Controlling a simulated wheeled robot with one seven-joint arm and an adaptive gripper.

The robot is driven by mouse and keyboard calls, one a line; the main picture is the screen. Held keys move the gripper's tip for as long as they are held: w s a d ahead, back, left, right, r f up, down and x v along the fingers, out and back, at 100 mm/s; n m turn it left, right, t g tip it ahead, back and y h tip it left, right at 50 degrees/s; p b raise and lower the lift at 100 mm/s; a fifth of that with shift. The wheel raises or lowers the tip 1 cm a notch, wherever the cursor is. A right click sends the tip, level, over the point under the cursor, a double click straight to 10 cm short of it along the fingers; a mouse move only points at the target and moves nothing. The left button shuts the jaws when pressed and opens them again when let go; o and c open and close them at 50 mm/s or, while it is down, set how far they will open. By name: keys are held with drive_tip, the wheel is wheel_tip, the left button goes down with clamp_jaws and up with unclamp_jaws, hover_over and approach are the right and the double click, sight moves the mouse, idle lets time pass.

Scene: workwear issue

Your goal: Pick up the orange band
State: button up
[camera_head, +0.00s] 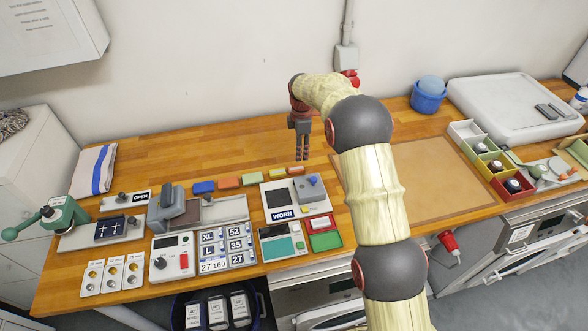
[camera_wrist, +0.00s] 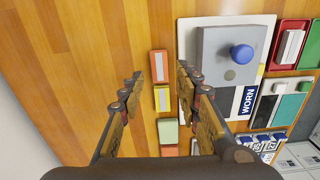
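Several small coloured bands lie in a row on the wooden worktop. One orange band (camera_head: 296,170) is at the right end of the row in the head view; it shows near the top of the wrist view (camera_wrist: 159,66). A second, larger-looking orange band (camera_head: 229,182) lies farther left, and is partly seen low in the wrist view (camera_wrist: 170,151). My gripper (camera_head: 302,157) points down just behind the right end of the row. In the wrist view my gripper (camera_wrist: 160,76) is open and empty, its fingers on either side of the end orange band, with no visible contact.
Between the orange bands lie a yellow band (camera_head: 277,173) and a green band (camera_head: 252,179); a blue band (camera_head: 204,187) is at the left end. A grey device with a blue knob (camera_head: 312,181) stands close in front of the end orange band. The worktop behind is clear.

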sight(298, 168)
drive_tip(key=shift+w+a+f+n, duration=0.1)
drive_tip(key=shift+a+f+n, duration=0.05)
drive_tip(key=shift+f, duration=0.25)
drive_tip(key=shift+w+a+f+n, duration=0.1)
drive_tip(key=shift+a+f+n, duration=0.05)
drive_tip(key=shift+f, duration=0.25)
wheel_tip(298, 168, down, 8)
drive_tip(key=shift+s+a+r, duration=0.1)
drive_tip(key=shift+r, duration=0.15)
drive_tip(key=shift+c, duration=0.4)
drive_tip(key=c, duration=0.5)
